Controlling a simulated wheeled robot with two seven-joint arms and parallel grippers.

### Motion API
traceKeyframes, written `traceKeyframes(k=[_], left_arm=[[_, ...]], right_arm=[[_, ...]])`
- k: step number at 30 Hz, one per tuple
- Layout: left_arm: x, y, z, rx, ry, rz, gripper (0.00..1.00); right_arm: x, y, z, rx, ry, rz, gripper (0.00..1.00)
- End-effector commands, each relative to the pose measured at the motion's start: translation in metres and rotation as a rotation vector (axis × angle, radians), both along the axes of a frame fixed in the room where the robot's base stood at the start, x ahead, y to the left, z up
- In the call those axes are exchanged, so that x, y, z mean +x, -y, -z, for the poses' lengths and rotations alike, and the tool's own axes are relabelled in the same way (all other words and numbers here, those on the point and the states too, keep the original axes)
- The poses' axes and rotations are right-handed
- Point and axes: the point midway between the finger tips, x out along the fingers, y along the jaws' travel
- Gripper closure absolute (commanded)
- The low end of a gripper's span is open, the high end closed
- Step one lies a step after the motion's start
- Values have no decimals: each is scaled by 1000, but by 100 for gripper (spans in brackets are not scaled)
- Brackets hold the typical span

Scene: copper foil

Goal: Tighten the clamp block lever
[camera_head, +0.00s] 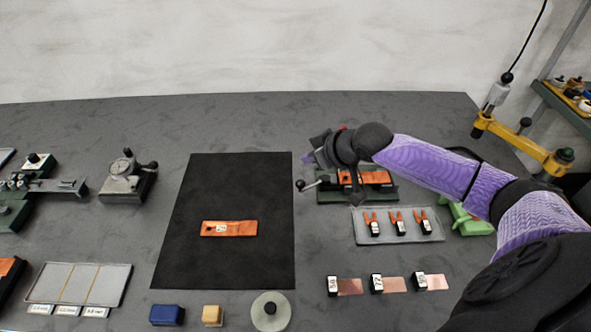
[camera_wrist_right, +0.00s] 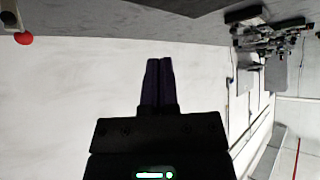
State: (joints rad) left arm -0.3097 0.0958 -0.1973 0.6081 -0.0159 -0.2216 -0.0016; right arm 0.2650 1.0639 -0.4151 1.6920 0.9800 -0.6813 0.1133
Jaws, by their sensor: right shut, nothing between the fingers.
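The clamp block (camera_head: 382,187), with a green base and an orange strip in it, sits right of the black mat. A lever with a dark ball knob (camera_head: 300,185) sticks out from its left side. My right gripper (camera_head: 308,158) is above and behind the lever, apparently apart from it, and my wrist hides part of the block. In the right wrist view the fingers (camera_wrist_right: 158,82) are together with nothing between them. A red knob (camera_wrist_right: 24,39) shows at that view's upper left. My left gripper is not in view.
A clear tray (camera_head: 440,236) with orange-handled clips lies in front of the block. Small copper pieces (camera_head: 390,285) lie nearer. An orange strip (camera_head: 230,228) lies on the black mat (camera_head: 240,180). A green item (camera_head: 470,220) and a yellow jointed arm (camera_head: 520,144) stand at right.

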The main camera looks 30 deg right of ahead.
Motion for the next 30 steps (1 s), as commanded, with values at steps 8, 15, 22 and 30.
traceKeyframes(k=[8, 15, 22, 30], left_arm=[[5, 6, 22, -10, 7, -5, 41], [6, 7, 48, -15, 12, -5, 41], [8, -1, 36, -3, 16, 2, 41], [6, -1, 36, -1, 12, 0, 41]], right_arm=[[32, -8, 35, 5, 1, 1, 100], [69, -18, 72, 4, -2, 0, 100], [41, -10, 80, -2, -4, -1, 100], [34, -9, 84, 0, -2, -1, 100]])
